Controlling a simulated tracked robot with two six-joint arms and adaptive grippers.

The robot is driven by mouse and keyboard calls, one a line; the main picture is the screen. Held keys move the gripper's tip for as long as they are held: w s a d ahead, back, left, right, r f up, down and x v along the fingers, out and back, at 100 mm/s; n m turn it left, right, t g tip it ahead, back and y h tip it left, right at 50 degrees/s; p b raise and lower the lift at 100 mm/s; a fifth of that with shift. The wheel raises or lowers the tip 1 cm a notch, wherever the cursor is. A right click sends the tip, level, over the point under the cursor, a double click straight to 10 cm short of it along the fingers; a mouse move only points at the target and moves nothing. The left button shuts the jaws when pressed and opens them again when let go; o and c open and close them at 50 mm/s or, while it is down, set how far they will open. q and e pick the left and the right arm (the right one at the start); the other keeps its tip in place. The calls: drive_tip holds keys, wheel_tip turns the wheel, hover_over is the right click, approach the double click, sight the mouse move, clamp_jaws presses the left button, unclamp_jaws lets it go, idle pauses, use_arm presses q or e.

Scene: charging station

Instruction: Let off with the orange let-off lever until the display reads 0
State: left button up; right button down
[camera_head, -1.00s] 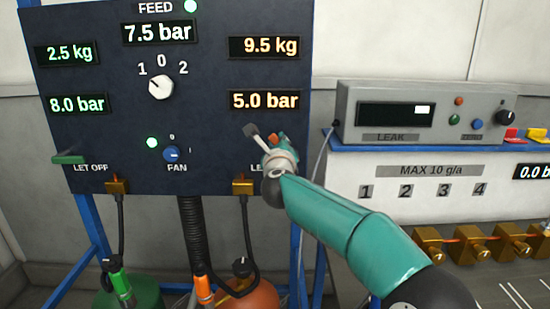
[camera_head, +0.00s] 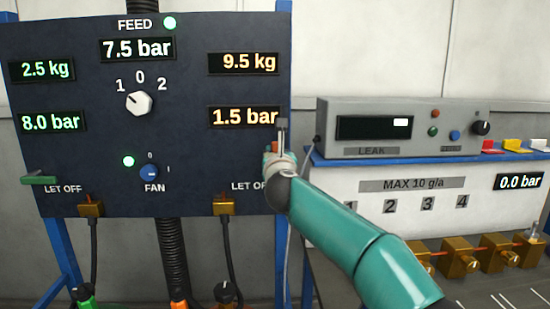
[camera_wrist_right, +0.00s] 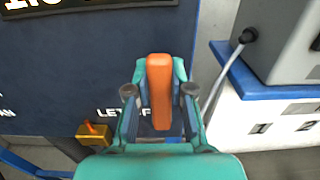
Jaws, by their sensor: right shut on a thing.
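The orange let-off lever (camera_wrist_right: 159,92) stands between the two fingers of my right gripper (camera_wrist_right: 159,95) in the right wrist view. My right gripper (camera_head: 277,150) is shut on it at the panel's right edge. In the head view my gripper hides most of the lever. The orange pressure display (camera_head: 244,117) above it reads 1.5 bar. The orange weight display (camera_head: 243,63) reads 9.5 kg. The dark panel (camera_head: 200,165) carries both. My left gripper is not in view.
A green lever (camera_head: 38,180) sits at the panel's left. A white knob (camera_head: 139,103) and a blue fan knob (camera_head: 149,172) are mid-panel. A grey leak box (camera_head: 400,128) stands to the right, above several brass valves (camera_head: 497,252). A hose hangs close beside my right gripper.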

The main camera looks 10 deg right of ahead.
drive_tip(key=shift+w+f, duration=0.1)
drive_tip(key=shift+f, duration=0.4)
drive_tip(key=c, duration=1)
unclamp_jaws()
drive_tip(key=shift+d+r, duration=0.1)
drive_tip(key=shift+r, duration=0.05)
drive_tip(key=shift+c, duration=0.2)
drive_tip(key=shift+o, duration=0.2)
drive_tip(key=shift+r, duration=0.15)
drive_tip(key=shift+s, duration=0.2)
drive_tip(key=shift+r, duration=0.1)
drive_tip(key=s+a, duration=0.2)
drive_tip(key=s, duration=0.9)
drive_tip(key=shift+s, duration=0.35)
drive_tip(key=shift+f, duration=0.25)
